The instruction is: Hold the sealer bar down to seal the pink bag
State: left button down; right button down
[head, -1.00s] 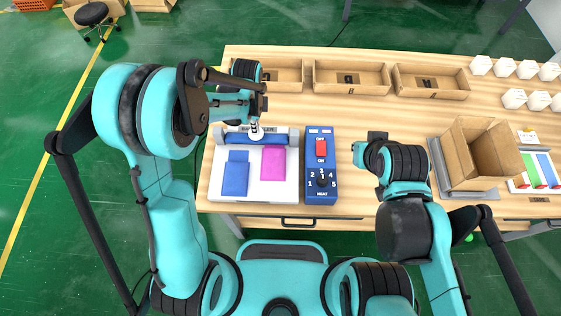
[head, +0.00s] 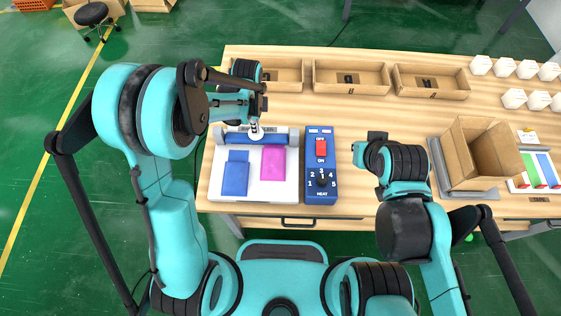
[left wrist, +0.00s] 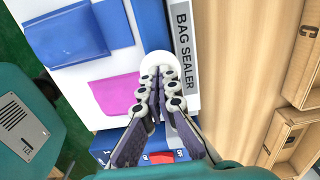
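The bag sealer has a white bed (head: 265,192) and a blue sealer bar (head: 275,138) along its back. The pink bag (head: 273,165) lies flat on the bed, its back edge at the bar; it also shows in the left wrist view (left wrist: 117,93). My left gripper (head: 255,131) is at the middle of the bar. In the left wrist view its fingers (left wrist: 160,80) are close together, with the tips at a round white knob (left wrist: 157,65). Whether they grip or only touch it is unclear. My right gripper (head: 358,152) hangs over the table right of the control box; its fingers are unclear.
A blue bag (head: 235,178) lies left of the pink one. The blue control box (head: 321,185) with red switch and heat dial stands right of the bed. Shallow trays (head: 352,89) line the back. An open carton (head: 470,175) and white boxes (head: 515,98) are at right.

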pick_arm(q)
jog(key=shift+s, duration=0.1)
dwell(0.4)
jog(key=shift+r+p, duration=0.45)
notch_tip(320, 180, up, 8)
jog(key=p, duration=0.5)
dwell(0.3)
jog(key=s+a+r+n+t+b, duration=0.1)
jog(key=s+a+n+t+b, duration=0.2)
jog(key=s+n+b, duration=0.2)
jog(key=s+a+r+n+t+b, duration=0.1)
jog(key=s+a+n+t+b, duration=0.3)
jog(key=s+n, duration=0.6)
jog(key=n+b, duration=0.2)
jog(key=n, duration=0.1)
jog(key=shift+s+a+r, duration=0.15)
jog(key=shift+s+a, duration=0.05)
jog(key=shift+a, duration=0.05)
